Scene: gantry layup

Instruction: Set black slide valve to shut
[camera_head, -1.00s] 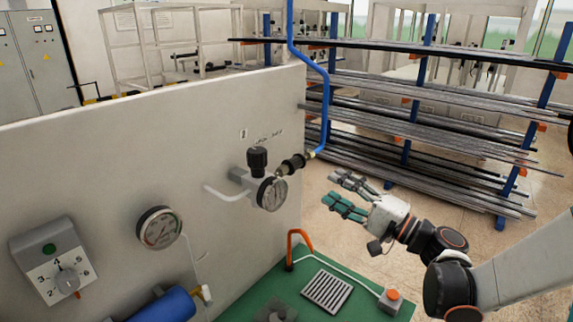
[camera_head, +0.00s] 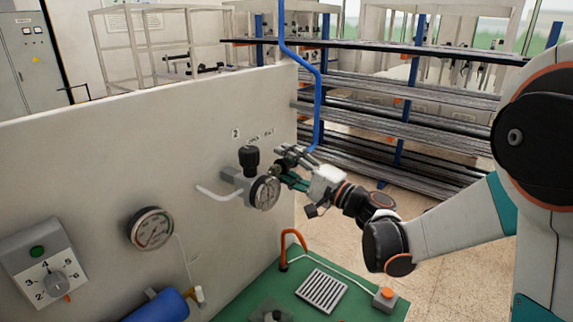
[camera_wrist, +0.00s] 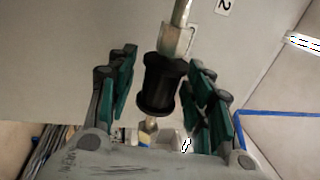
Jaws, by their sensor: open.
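In the wrist view my gripper (camera_wrist: 160,98) is open, with one green-padded finger on each side of the sleeve. Gaps show between the pads and the sleeve. The exact slide position of the sleeve cannot be told.
A gauge (camera_head: 264,193) and a black knob (camera_head: 249,159) sit close left of my gripper. A blue pipe (camera_head: 318,100) rises behind it. An orange hooked tube (camera_head: 292,236) stands on the green bench (camera_head: 252,292) below. Bar racks (camera_head: 385,120) stand behind.

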